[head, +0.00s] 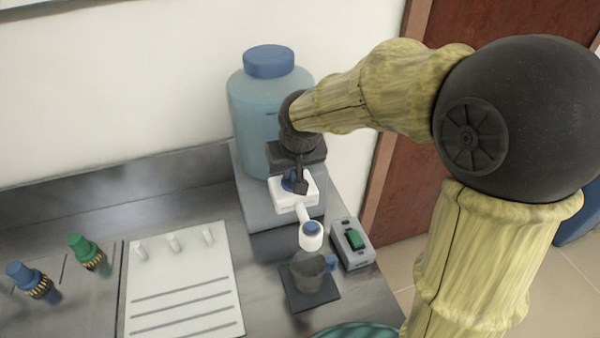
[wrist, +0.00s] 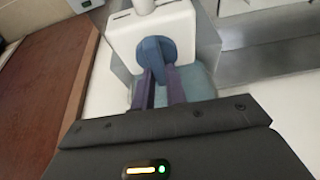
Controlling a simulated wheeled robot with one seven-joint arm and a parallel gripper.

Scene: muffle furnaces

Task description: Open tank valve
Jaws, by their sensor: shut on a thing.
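The tank (head: 250,115) is a translucent blue jug with a blue cap, standing on a grey block against the wall. Its white valve body (head: 282,201) sits at the front with a blue knob (head: 288,185). In the wrist view the blue knob (wrist: 157,52) stands out from the white valve body (wrist: 130,38). My gripper (head: 296,187) is at the valve, its two fingers on either side of the knob and shut on it. The fingertips (wrist: 160,72) partly cover the knob's lower part. A white spout (head: 311,236) hangs in front of the valve. I cannot tell the valve's internal state.
A grey cup (head: 308,272) with a blue handle stands on a dark square pad (head: 312,299) below the spout. A box with a green switch (head: 355,238) is to its right. A white tray (head: 180,280) and blue (head: 33,280) and green (head: 86,252) fittings lie left.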

